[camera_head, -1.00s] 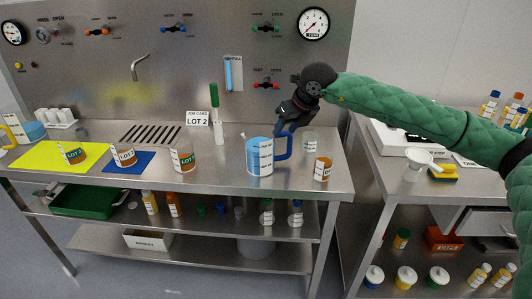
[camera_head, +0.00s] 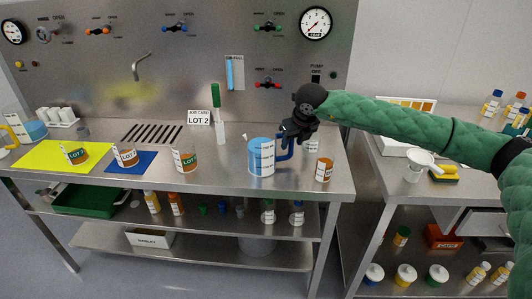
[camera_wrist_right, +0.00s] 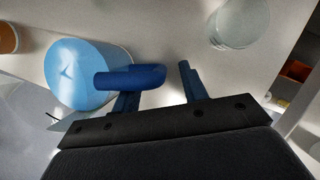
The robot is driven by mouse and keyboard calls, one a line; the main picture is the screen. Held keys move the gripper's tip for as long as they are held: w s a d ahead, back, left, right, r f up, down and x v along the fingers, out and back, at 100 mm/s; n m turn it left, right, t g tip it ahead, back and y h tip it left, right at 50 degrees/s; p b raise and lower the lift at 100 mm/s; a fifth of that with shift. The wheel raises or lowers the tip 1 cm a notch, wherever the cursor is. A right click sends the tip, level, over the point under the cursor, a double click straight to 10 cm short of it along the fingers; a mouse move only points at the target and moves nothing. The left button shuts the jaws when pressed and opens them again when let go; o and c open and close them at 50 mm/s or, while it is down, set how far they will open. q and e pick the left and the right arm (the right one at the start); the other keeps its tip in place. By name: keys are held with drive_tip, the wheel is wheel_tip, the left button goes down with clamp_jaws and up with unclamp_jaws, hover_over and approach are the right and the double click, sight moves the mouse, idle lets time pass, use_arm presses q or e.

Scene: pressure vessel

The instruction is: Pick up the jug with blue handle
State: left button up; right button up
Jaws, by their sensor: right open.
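The jug with blue handle (camera_head: 261,158) stands upright on the steel bench, with a light blue top and a white label with a scale. Its dark blue handle (camera_head: 284,149) points right, towards my right gripper (camera_head: 290,138). The gripper is open at the handle. In the wrist view the jug (camera_wrist_right: 80,72) is at the left and its handle (camera_wrist_right: 130,78) reaches in front of the left finger, towards the gap of my right gripper (camera_wrist_right: 160,84). The right finger stands apart from the handle. I cannot tell whether the left finger touches it. My left gripper is out of view.
An orange-brown labelled container (camera_head: 324,170) stands right of the jug, and a clear beaker (camera_head: 312,147) behind the gripper. Another labelled container (camera_head: 185,161) is to the left. A green-handled brush (camera_head: 217,115) stands behind. The bench front between the containers is clear.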

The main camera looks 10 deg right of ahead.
drive_tip(key=shift+w+f, duration=0.2)
drive_tip(key=shift+f, duration=0.3)
clamp_jaws()
drive_tip(key=shift+r, duration=0.15)
